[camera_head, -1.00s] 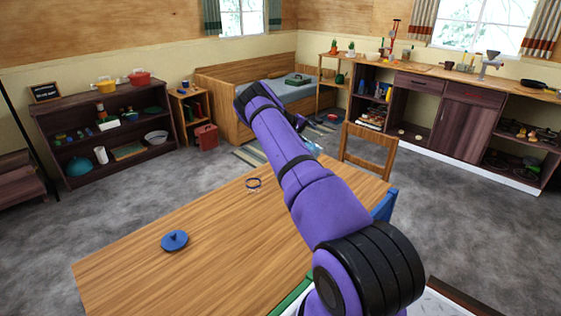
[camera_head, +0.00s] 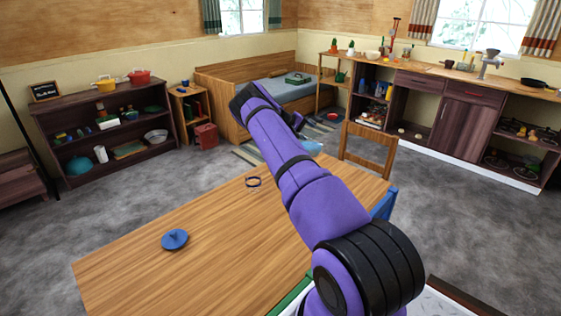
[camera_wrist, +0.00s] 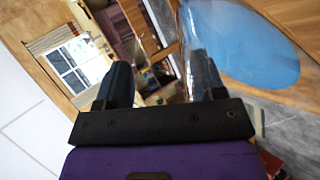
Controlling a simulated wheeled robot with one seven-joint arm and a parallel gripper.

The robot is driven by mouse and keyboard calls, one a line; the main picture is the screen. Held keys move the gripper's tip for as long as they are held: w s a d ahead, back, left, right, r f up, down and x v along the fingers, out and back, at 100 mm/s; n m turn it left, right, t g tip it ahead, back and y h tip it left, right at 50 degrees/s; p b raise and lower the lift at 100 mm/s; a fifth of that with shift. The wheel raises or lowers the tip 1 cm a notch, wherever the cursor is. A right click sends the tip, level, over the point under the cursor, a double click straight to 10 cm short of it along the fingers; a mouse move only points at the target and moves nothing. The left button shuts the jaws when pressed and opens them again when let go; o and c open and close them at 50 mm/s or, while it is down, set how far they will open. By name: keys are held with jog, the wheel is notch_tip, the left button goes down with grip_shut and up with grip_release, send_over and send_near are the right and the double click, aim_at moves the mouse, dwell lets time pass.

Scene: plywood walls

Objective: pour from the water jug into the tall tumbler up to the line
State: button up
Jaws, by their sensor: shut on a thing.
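A clear vessel with blue water, which I take as the water jug, shows beside my gripper in the head view (camera_head: 310,147). In the wrist view its blue water (camera_wrist: 245,42) fills the upper right, and a clear part lies by the right finger. My gripper (camera_wrist: 163,85) is shut on the jug; the exact grip point is unclear. The jug looks tilted in the wrist view, but that camera is itself rolled. A dark blue ring (camera_head: 252,182) is on the table's far part, apart from the jug; it may be the tumbler's line, as clear glass is hard to make out.
The wooden table (camera_head: 130,270) holds a round blue lid (camera_head: 175,240) at its left. A wooden chair (camera_head: 368,150) stands at the table's far side. Shelves, a bed and a counter line the walls. The table's middle is mostly bare.

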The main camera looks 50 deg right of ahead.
aim_at(316, 140)
jog(key=shift+w+a+r+h+p, duration=0.1)
jog(key=shift+a+r+h+p, duration=0.05)
jog(key=shift+r+h+p, duration=0.2)
dwell(0.8)
jog(key=f+y, duration=0.1)
jog(key=s+d+f+t+y, duration=0.1)
jog(key=d+f+y, duration=0.1)
jog(key=shift+s+d+f+t, duration=0.2)
jog(key=shift+s+f+t, duration=0.05)
jog(key=shift+t, duration=0.05)
jog(key=shift+d+f+y, duration=0.1)
jog(key=shift+f+y, duration=0.15)
jog(key=shift+y, duration=0.1)
jog(key=shift+w, duration=0.1)
jog(key=shift+s+d+f+t+y, duration=0.3)
jog(key=shift+s+d+f+y, duration=0.05)
jog(key=shift+y, duration=0.05)
jog(key=shift+s+d+f+t+y+b, duration=0.3)
jog(key=shift+s+d+f+y+b, duration=0.1)
jog(key=shift+d+f+y+b, duration=0.35)
jog(key=shift+s+d+f+t+y, duration=0.4)
jog(key=shift+d+f+y, duration=0.15)
jog(key=shift+d, duration=0.15)
jog(key=shift+s+d+f+t+y+b, duration=0.35)
jog(key=shift+d+f+t+y+b, duration=0.15)
jog(key=shift+d+f+y+b, duration=0.25)
jog(key=shift+s+d+f+t+y+b, duration=0.35)
jog(key=shift+d+f+t+y+b, duration=0.3)
jog(key=shift+y, duration=0.3)
